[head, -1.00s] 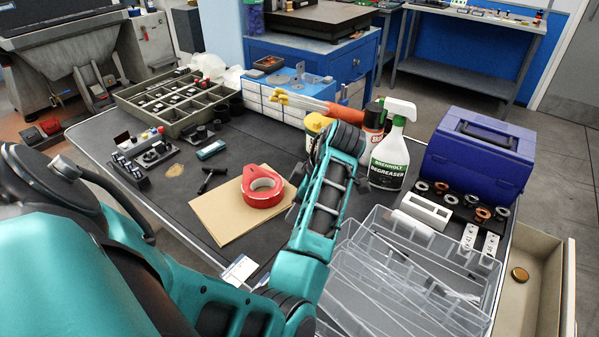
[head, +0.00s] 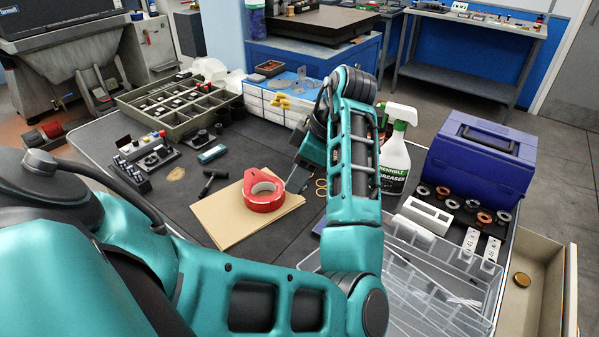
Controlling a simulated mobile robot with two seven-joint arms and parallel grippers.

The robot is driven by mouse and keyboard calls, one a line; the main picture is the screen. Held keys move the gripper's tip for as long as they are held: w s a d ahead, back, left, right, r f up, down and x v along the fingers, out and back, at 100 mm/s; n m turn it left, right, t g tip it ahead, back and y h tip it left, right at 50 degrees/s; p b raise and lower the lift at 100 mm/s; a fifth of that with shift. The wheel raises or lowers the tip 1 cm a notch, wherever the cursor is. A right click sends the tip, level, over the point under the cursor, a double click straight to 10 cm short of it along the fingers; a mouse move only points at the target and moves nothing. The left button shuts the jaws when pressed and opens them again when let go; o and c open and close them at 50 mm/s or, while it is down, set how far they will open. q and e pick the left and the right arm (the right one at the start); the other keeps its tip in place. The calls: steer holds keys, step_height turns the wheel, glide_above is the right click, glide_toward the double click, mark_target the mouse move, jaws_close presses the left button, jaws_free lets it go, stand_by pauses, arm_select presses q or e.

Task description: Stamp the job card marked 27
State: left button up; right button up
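I cannot make out a job card marked 27; my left arm covers the front of the bench, where a white card showed earlier. Two white tags (head: 469,241) with dark marks lie at the right, their marks too small to read surely. No stamp is clearly recognizable; a small black T-shaped tool (head: 211,182) lies on the dark mat left of the brown folder. My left gripper (head: 298,179) points down just right of the red tape roll (head: 263,190); its fingers are dark and partly hidden, so their opening is unclear. My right gripper is out of view.
A brown folder (head: 222,222) lies under the tape. A clear divided box (head: 440,262), degreaser bottle (head: 396,157) and blue toolbox (head: 480,155) crowd the right. A compartment tray (head: 150,106) stands back left.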

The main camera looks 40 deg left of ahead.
arm_select(q)
steer(key=shift+c, duration=1.4)
steer(key=w+f, duration=0.2)
steer(key=f, duration=0.1)
steer(key=w+f, duration=0.3)
steer(key=f, duration=0.1)
steer(key=w+f+b, duration=0.1)
steer(key=w+f, duration=0.2)
steer(key=shift+w+d+f, duration=0.15)
steer(key=shift+w+f, duration=0.05)
steer(key=f+b, duration=0.6)
steer(key=f, duration=0.1)
steer(key=shift+w+d, duration=0.15)
steer(key=shift+w, duration=0.15)
steer(key=shift+f+b, duration=0.1)
steer(key=shift+b, duration=0.25)
